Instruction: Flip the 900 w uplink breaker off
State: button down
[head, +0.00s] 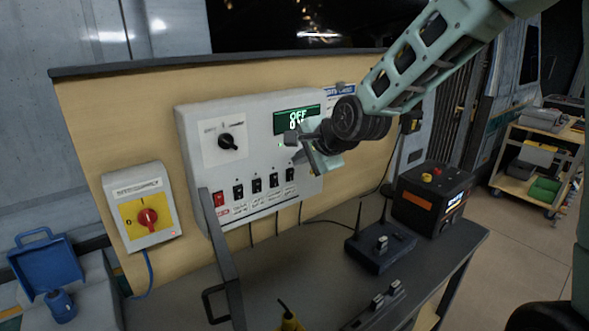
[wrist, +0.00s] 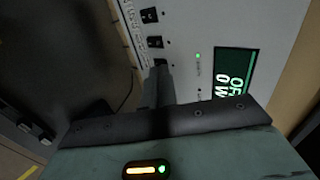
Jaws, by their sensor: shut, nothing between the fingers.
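A white power panel (head: 255,160) stands against the tan board. Its lower row has a red switch (head: 219,198) and several black switches, one of them at the right end (head: 290,174). Their labels are too small to read, so I cannot tell which is the 900 w uplink breaker. The green display (head: 297,120) reads OFF; in the wrist view (wrist: 235,75) it reads OFF and 0 W. My gripper (head: 316,158) is shut and empty in front of the panel's right part. In the wrist view its fingers (wrist: 161,82) cover part of a black switch (wrist: 158,62); contact is unclear.
A rotary knob (head: 228,141) sits at the panel's upper left. A red-yellow isolator (head: 147,217) is left of the panel. A dark upright bar (head: 222,250) stands before the panel's lower left. A radio box (head: 380,246) and black case (head: 432,195) stand right.

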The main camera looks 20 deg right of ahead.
jog(key=shift+s+d+r, duration=0.1)
jog(key=shift+s+r, duration=0.35)
jog(key=shift+r, duration=0.1)
jog(key=s+a+f+n+g, duration=0.2)
jog(key=s+a+n+g, duration=0.1)
jog(key=s+a+n, duration=0.3)
jog(key=s+a+f+n+g, duration=0.25)
jog(key=s+a+n, duration=0.2)
jog(key=s, duration=0.45)
jog(key=s+f+n+g+h, duration=0.1)
jog(key=s+n+g, duration=0.1)
jog(key=s+n, duration=0.4)
jog(key=s+f+n+g+h, duration=0.1)
jog(key=s+n, duration=0.5)
jog(key=s, duration=0.6)
jog(key=shift+s+f+g, duration=0.3)
jog(key=shift+s+g, duration=0.1)
jog(key=shift+g, duration=0.25)
jog(key=shift+d, duration=0.1)
